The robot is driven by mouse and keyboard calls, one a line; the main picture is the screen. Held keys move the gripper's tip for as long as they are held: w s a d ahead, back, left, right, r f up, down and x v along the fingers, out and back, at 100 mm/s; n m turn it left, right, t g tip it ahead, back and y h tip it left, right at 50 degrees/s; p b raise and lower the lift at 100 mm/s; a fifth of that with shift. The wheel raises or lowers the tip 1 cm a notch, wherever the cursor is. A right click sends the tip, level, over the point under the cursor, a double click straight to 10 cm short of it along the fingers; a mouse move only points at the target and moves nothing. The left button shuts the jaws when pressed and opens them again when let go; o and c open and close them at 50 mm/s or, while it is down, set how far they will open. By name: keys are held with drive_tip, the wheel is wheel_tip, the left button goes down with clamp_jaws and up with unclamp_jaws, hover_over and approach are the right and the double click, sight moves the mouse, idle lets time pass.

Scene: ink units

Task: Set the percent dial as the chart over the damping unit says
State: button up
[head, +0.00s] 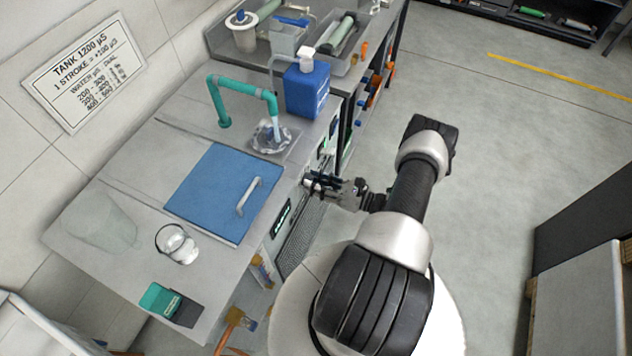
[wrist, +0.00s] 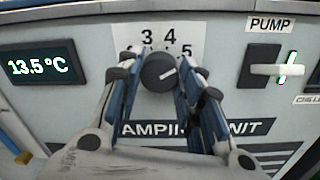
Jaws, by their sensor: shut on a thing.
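The percent dial is a dark round knob (wrist: 159,72) with a white pointer mark, on the front panel of the damping unit (wrist: 75,105). In the wrist view its mark points up and to the right, and the numbers 3, 4 and 5 show around it. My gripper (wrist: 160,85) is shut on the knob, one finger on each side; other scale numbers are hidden. In the head view my gripper (head: 318,183) is at the unit's front. The chart (head: 85,72) hangs on the wall above the unit; its heading reads TANK 1200 and its lower rows are too small to read surely.
A display (wrist: 40,64) reads 13.5 °C left of the dial. A PUMP switch (wrist: 265,68) sits at its right. On top are a blue lid (head: 215,190), a teal tap (head: 240,88), a blue jug (head: 306,90) and a glass jar (head: 177,243). The floor at right is open.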

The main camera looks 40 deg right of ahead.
drive_tip(key=c, duration=0.3)
drive_tip(key=shift+c, duration=0.2)
drive_tip(key=shift+n, duration=0.4)
drive_tip(key=n+b, duration=0.2)
drive_tip(key=n, duration=0.9)
drive_tip(key=n+b, duration=0.2)
drive_tip(key=n, duration=0.9)
drive_tip(key=shift+a+f+n+h, duration=0.1)
drive_tip(key=shift+a+n+h, duration=0.1)
drive_tip(key=shift+n+h, duration=0.15)
drive_tip(key=o, duration=1.1)
drive_tip(key=shift+c, duration=0.2)
